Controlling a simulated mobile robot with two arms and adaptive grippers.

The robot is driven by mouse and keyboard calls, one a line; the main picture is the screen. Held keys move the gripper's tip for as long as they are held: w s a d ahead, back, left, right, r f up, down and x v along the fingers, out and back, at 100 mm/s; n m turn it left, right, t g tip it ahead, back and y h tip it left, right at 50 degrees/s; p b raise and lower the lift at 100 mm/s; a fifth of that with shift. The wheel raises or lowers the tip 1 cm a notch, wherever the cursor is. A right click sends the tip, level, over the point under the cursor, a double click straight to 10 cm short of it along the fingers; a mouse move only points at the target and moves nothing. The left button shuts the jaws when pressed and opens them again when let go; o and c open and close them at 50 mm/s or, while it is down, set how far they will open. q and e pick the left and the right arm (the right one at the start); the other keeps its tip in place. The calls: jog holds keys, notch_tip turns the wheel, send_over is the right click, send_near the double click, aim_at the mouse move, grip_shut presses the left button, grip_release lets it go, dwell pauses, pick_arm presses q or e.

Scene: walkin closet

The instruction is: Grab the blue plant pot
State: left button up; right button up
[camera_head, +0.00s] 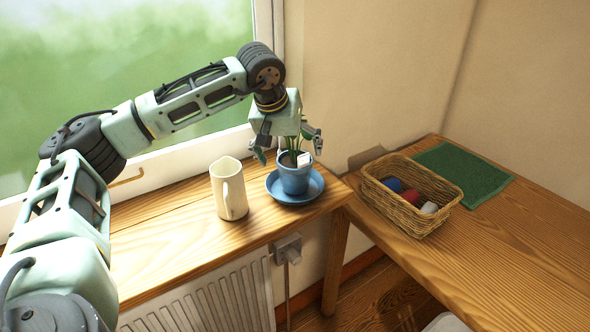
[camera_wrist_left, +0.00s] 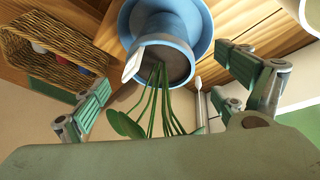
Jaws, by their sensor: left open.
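The blue plant pot (camera_head: 294,178) stands upright on a blue saucer (camera_head: 315,190) at the right end of the wooden window shelf. A green plant grows from it, and a small white tag sits at its rim. My left gripper (camera_head: 286,148) is open above the pot, around the plant's leaves, and is not touching the pot as far as I can see. In the left wrist view the pot (camera_wrist_left: 170,40) lies ahead between the open fingers of the gripper (camera_wrist_left: 165,95). My right gripper is not in view.
A cream pitcher (camera_head: 230,190) stands just left of the saucer. A wicker basket (camera_head: 405,205) with several coloured items is on the wooden table to the right, beside a green mat (camera_head: 463,172). The window is behind my left arm. A radiator (camera_head: 205,298) is below the shelf.

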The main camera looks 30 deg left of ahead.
aim_at(295, 159)
pick_arm(q)
jog(key=p+x, duration=0.1)
jog(key=x, duration=0.3)
jog(key=shift+s+f, duration=0.1)
jog(key=shift+f, duration=0.4)
jog(key=shift+w+f, duration=0.1)
jog(key=shift+w, duration=0.15)
jog(key=c, duration=1.7)
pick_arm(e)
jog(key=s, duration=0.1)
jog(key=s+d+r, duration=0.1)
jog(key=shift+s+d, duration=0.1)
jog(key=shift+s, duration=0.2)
